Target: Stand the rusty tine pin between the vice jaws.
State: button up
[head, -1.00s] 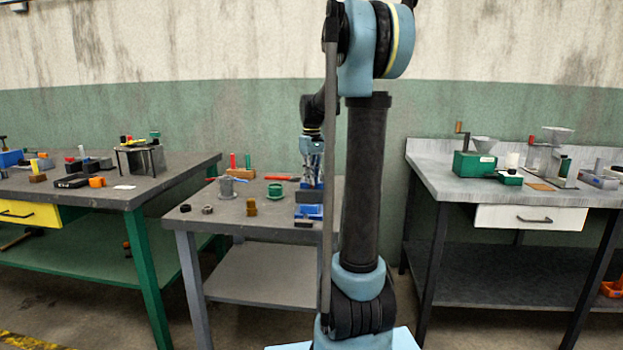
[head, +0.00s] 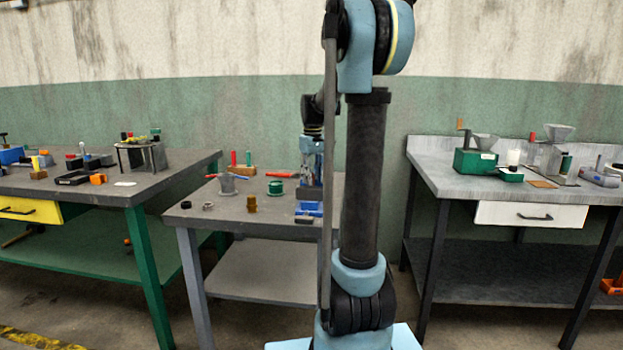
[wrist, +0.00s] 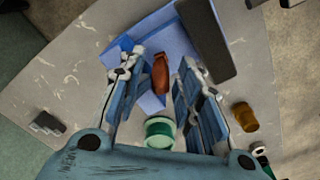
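The rusty tine pin (wrist: 161,74) shows in the wrist view as a brown, tapered piece above the blue vice (wrist: 172,38). It lies between the two fingers of my gripper (wrist: 158,76), with a visible gap on each side. My gripper looks open around it. I cannot tell whether the pin's lower end sits between the vice jaws, as the fingers and pin cover that part. In the head view my gripper (head: 311,176) points down just above the blue vice (head: 309,209). The pin cannot be made out there.
On the same table are a grey cup (head: 227,184) and a wooden block (head: 242,170) with upright pins.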

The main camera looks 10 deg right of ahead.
notch_tip(320, 180, up, 13)
jog(key=s+f+m+t, duration=0.1)
jog(key=s+f+m, duration=0.1)
jog(key=s+f, duration=1.2)
jog(key=s+f+m+t, duration=0.1)
jog(key=s+f+m, duration=0.2)
jog(key=s+f, duration=1.2)
jog(key=s, duration=0.5)
jog(key=shift+s, duration=0.35)
jog(key=shift+w+a, duration=0.1)
jog(key=shift+w+f, duration=0.2)
jog(key=shift+w, duration=0.15)
